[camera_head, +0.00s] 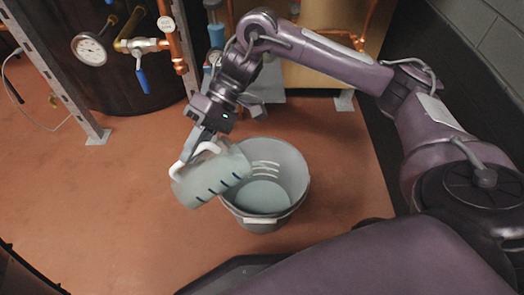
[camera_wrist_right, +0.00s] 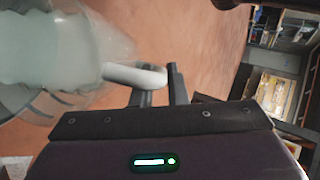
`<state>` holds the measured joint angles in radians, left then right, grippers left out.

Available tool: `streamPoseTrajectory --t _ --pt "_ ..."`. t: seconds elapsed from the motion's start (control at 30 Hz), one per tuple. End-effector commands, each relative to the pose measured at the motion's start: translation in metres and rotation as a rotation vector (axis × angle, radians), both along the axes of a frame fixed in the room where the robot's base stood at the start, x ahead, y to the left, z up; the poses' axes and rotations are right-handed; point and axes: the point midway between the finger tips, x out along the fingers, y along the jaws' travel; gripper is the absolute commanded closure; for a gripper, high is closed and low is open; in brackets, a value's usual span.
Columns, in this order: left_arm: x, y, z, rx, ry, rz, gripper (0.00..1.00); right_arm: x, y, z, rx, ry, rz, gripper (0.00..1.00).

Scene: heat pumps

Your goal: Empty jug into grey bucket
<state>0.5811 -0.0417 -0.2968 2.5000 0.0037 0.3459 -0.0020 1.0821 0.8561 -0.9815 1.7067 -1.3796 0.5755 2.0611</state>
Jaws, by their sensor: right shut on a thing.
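A translucent jug (camera_head: 212,174) with dark marks on its side is tilted over the left part of the grey bucket (camera_head: 293,165). My right gripper (camera_head: 198,143) is shut on the jug's white handle and holds it above the floor. The handle (camera_wrist_right: 135,75) also shows between the fingers in the right wrist view, with the pale jug (camera_wrist_right: 55,40) at the upper left. The bucket stands upright on the floor, with pale liquid or a pale bottom inside. The jug hides part of its left rim. My left gripper is not in view.
A dark tank with a gauge (camera_head: 89,49), a blue-handled valve (camera_head: 142,75) and copper pipes stands at the back left. A metal frame post (camera_head: 60,80) meets the floor beside it. The reddish floor (camera_head: 90,200) is clear left of the bucket. A dark wall runs along the right.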

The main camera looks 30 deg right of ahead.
Motion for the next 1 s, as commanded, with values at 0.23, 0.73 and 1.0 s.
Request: streamPoseTrajectory --t 0.23,0.73,1.0 --pt "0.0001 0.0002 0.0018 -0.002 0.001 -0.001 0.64 0.0003 -0.0007 0.0019 0.012 -0.003 -0.001 1.0" --pt "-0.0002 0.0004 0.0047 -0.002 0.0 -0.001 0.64 0.0 -0.003 0.0019 0.029 -0.006 -0.001 1.0" --pt "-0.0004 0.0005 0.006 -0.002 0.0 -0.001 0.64 -0.0001 -0.0043 0.0021 0.039 -0.007 0.0 1.0"
